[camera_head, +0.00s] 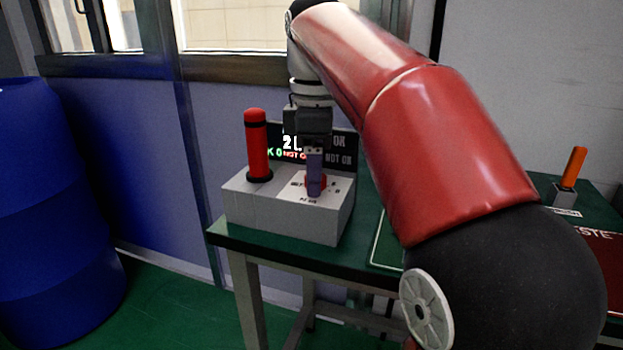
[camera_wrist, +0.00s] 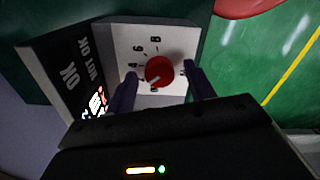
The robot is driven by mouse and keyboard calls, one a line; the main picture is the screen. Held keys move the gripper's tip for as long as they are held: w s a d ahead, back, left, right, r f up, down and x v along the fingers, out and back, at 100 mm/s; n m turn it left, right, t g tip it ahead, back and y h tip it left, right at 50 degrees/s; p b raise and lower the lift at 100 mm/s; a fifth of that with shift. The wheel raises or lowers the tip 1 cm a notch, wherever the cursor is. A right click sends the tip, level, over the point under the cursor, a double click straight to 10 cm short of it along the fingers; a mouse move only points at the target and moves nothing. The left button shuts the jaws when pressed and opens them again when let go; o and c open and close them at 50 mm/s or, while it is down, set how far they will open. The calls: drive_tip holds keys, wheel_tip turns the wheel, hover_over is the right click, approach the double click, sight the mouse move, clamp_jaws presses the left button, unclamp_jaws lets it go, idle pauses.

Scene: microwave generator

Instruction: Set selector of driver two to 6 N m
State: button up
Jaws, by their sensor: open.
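The selector is a round red knob (camera_wrist: 160,71) on a white dial plate (camera_wrist: 190,45) printed with numbers, 8 and 6 readable at the top. A pale mark shows on the knob's lower left; the value it points at is not clear. In the head view the knob (camera_head: 313,184) is partly hidden behind my finger, on top of a light grey box (camera_head: 280,217). My gripper (camera_wrist: 159,72) points down over it, open, with one dark finger on each side of the knob. Whether the fingers touch it I cannot tell. A red-handled driver (camera_head: 257,150) stands upright in the box's left part.
A black display panel (camera_head: 342,145) with OK and NOT OK stands behind the knob, close to my gripper. The box is on a green-topped table (camera_head: 230,236). An orange-handled tool (camera_head: 573,167) stands further right. A blue barrel (camera_head: 55,210) is at left.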

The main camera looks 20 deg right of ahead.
drive_tip(key=c, duration=1)
drive_tip(key=m+p, duration=0.1)
drive_tip(key=m, duration=0.6)
drive_tip(key=shift+p, duration=0.3)
drive_tip(key=m, duration=0.5)
drive_tip(key=shift+m, duration=1.8)
